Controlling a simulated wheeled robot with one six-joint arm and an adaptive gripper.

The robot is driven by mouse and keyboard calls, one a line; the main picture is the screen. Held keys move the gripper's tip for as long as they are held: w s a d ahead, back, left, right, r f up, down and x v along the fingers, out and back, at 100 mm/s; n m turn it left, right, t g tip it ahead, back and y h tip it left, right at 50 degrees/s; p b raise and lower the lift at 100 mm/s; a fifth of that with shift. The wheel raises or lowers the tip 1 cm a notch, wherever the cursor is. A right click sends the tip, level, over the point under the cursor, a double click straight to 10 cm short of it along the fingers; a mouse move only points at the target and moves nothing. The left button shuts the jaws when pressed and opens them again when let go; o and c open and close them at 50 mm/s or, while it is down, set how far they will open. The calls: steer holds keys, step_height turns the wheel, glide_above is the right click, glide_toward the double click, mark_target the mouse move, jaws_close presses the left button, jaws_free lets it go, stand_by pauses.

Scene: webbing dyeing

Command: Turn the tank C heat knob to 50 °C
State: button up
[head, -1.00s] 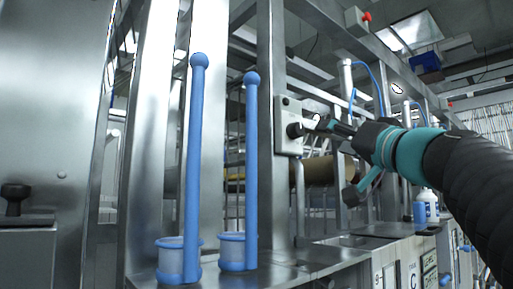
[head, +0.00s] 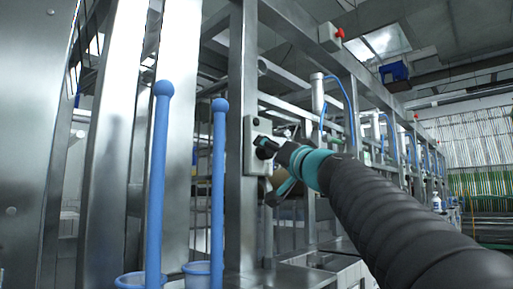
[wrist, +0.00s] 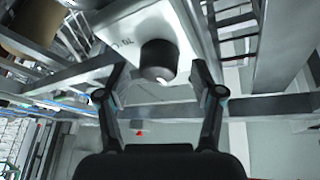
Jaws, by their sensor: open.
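A dark round knob (wrist: 158,60) stands out from a pale control plate (wrist: 125,25) in the wrist view. My gripper (wrist: 159,72) is open, with one finger on either side of the knob and visible gaps between. In the head view the pale control plate (head: 253,127) is fixed to a steel post, and my gripper (head: 268,147) is right in front of it, largely hiding the knob.
Two upright blue rods with ball tops (head: 158,180) (head: 218,190) stand left of the plate. Steel posts and rails surround it. A pneumatic cylinder with blue hose (head: 318,95) hangs behind my arm.

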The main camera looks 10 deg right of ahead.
steer(key=c, duration=1.1)
steer(key=shift+c, duration=0.2)
steer(key=shift+r+m, duration=0.1)
steer(key=shift+m, duration=0.4)
steer(key=shift+w+r+m+g+h+p, duration=0.15)
steer(key=shift+m+g+h, duration=0.5)
steer(key=shift+m, duration=1.3)
steer(key=shift+s+f+m+g+h+p, duration=0.1)
steer(key=shift+m+g+h+p, duration=0.4)
steer(key=shift+m, duration=1.5)
steer(key=shift+w+r+m+g+h, duration=0.1)
steer(key=shift+m+g+h, duration=0.7)
steer(key=shift+m, duration=1.15)
